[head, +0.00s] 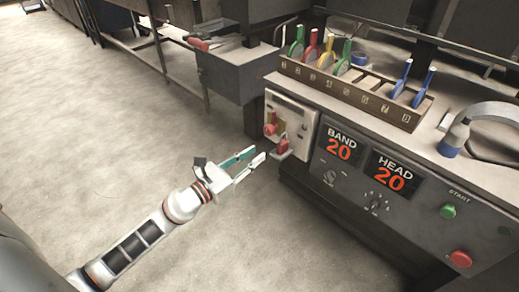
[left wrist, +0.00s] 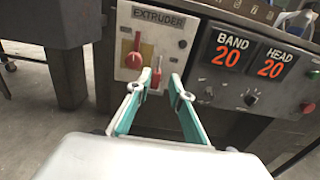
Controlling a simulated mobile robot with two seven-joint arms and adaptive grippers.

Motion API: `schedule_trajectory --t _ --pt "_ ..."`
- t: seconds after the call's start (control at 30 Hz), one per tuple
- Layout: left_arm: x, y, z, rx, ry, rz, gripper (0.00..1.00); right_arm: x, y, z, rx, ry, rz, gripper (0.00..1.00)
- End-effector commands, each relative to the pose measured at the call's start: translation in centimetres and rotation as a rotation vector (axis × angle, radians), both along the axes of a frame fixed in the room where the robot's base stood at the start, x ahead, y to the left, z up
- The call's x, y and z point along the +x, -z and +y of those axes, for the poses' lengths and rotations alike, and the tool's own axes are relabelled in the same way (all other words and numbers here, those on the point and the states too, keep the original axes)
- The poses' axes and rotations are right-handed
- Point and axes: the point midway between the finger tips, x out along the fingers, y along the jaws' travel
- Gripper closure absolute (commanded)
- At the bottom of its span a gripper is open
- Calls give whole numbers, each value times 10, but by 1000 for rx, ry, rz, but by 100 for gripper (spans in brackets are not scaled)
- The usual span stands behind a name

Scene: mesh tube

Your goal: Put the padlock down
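A small red padlock (head: 282,147) with a metal shackle shows at the lower part of the pale extruder switch panel (head: 299,115), just below and right of a red rotary switch (head: 270,126). I cannot tell whether its shackle is hooked through anything. My left gripper (head: 257,155) has its teal-lined fingers apart and points at the padlock from the left. In the head view the padlock lies just beyond the fingertips. In the left wrist view the red padlock body (left wrist: 156,77) shows in the gap between the tips. My right gripper is in neither view.
The dark control cabinet has BAND and HEAD displays (head: 367,162), knobs and green and red buttons.

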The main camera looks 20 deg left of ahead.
Motion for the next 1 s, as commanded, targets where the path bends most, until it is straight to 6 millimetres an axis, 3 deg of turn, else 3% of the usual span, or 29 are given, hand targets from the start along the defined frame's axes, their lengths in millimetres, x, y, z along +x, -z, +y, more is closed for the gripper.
schedule_trajectory --t 0.17,0.33,0.67,0.8,1.0 --pt "-6 0 1 -14 -1 4 79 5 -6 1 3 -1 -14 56" --pt "-33 12 -9 -271 -19 93 79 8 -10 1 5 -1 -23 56" --pt "-143 69 -21 -1365 -247 499 79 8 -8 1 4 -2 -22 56" --pt "-198 100 -28 -1829 -422 670 79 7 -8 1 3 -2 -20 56" --pt "-271 131 -50 -2386 -703 855 79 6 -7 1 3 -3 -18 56"
